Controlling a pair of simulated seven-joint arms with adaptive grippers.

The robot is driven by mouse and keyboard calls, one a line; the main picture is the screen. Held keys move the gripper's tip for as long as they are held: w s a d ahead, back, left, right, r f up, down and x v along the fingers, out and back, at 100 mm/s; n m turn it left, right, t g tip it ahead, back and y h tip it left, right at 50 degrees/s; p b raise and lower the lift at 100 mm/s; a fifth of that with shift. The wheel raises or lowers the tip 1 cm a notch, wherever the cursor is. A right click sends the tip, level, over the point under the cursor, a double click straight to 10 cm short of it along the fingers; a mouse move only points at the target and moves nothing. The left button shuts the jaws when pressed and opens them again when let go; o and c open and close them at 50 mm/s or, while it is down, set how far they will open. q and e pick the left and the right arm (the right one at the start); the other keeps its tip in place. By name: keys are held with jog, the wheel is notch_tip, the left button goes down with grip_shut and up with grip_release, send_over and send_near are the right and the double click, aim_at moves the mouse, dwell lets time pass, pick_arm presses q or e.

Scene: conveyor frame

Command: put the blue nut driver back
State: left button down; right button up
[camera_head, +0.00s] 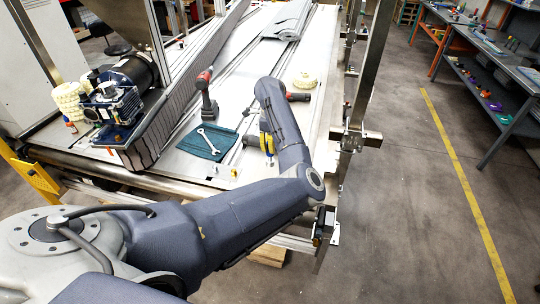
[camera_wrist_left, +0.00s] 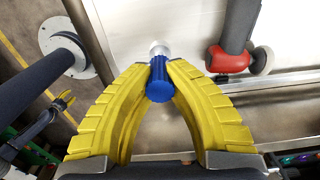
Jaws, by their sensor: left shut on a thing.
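The blue nut driver (camera_wrist_left: 159,84) is held between the yellow fingertips of my left gripper (camera_wrist_left: 160,70) in the left wrist view. Its blue end faces the camera and a pale metallic end shows beyond it. In the head view my left gripper (camera_head: 267,144) is over the near part of the conveyor frame, mostly behind my own arm. The nut driver is too small there to make out clearly.
A wrench lies on a teal cloth (camera_head: 198,150) left of the gripper. A red and black power tool (camera_head: 207,96) stands behind the cloth. A blue motor unit (camera_head: 112,105) is further left. Floor at right is clear.

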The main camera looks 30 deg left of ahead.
aim_at(270, 155)
pick_arm(q)
jog(key=shift+f, duration=2.3)
jog(key=c, duration=1.4)
grip_release()
jog(key=shift+f, duration=0.15)
jog(key=shift+c, duration=0.2)
notch_tip(270, 155, up, 12)
jog(key=shift+r, duration=0.2)
